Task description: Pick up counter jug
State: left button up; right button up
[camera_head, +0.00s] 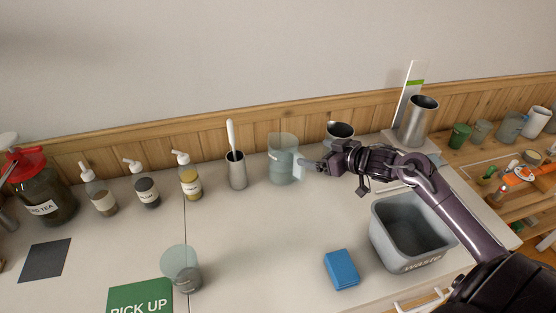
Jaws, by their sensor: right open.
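A clear, pale blue-green jug (281,160) stands upright on the counter (250,233), near the wood panelling at the back. I take it to be the counter jug. My right gripper (306,168) reaches in from the right, with its fingertips at the jug's right side, by a pale handle-like part. The gripper is open. I cannot tell whether the fingers touch the jug or straddle that part. My left gripper is not in view.
A steel holder (237,171) with a white utensil stands just left of the jug, and a dark-mouthed cup (340,133) is behind my right gripper. A grey waste bin (408,240), blue sponge (341,269) and green "PICK UP" mat (140,297) are nearer. The counter's middle is clear.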

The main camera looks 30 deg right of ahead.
notch_tip(320, 180, down, 5)
jog(key=b, duration=0.4)
send_over(296, 177)
jog(key=f, duration=0.3)
jog(key=shift+d+f, duration=0.2)
jog(key=shift+w+a+f, duration=0.1)
jog(key=shift+w+f, duration=0.1)
jog(key=shift+w, duration=0.05)
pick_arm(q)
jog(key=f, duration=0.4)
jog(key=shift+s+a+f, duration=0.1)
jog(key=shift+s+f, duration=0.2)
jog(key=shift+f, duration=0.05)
pick_arm(e)
jog(key=shift+s, duration=0.1)
jog(key=shift+c, duration=1.1)
grip_shut()
